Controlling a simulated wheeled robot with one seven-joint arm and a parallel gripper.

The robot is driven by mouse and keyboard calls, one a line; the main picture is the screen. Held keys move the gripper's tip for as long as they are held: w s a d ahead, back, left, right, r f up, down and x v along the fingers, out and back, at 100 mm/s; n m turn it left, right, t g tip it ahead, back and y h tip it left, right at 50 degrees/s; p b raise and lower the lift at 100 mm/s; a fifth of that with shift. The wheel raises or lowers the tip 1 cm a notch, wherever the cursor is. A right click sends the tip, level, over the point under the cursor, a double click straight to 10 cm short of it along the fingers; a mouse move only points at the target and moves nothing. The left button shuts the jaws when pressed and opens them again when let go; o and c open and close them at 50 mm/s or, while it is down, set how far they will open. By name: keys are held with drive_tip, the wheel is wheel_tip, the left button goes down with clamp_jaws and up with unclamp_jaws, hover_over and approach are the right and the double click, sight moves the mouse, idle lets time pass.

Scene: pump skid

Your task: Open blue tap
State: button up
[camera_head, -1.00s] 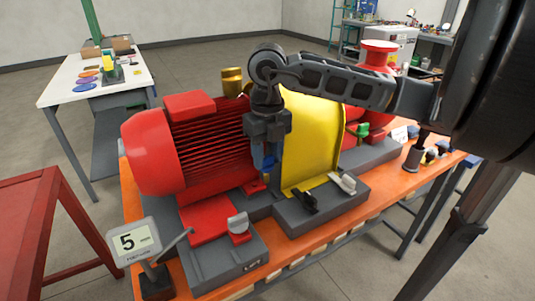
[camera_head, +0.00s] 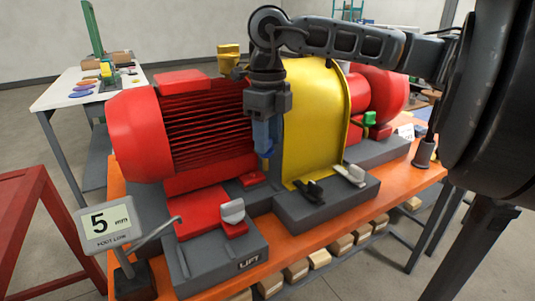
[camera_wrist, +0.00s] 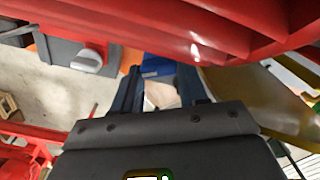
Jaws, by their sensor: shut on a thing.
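My gripper (camera_head: 265,150) points down in the gap between the red finned motor and the yellow guard. Its dark bluish fingers look shut on a small blue part, which I take to be the blue tap. The blue part (camera_wrist: 156,66) shows at the fingertips in the wrist view, between the fingers (camera_wrist: 158,90). In the head view the fingers and wrist hide most of it, and I cannot tell how its handle is turned.
The red motor (camera_head: 200,125) is close on the left and the yellow guard (camera_head: 315,115) close on the right. A grey lever (camera_head: 232,211), a black lever (camera_head: 312,191) and a white lever (camera_head: 350,174) stand in front. A sign reading 5 mm (camera_head: 106,224) stands front left.

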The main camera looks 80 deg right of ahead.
drive_tip(key=shift+n+b, duration=1)
drive_tip(key=shift+b, duration=0.3)
drive_tip(key=o, duration=1.1)
drive_tip(key=shift+c, duration=0.2)
drive_tip(key=shift+r, duration=0.1)
drive_tip(key=shift+r, duration=3.85)
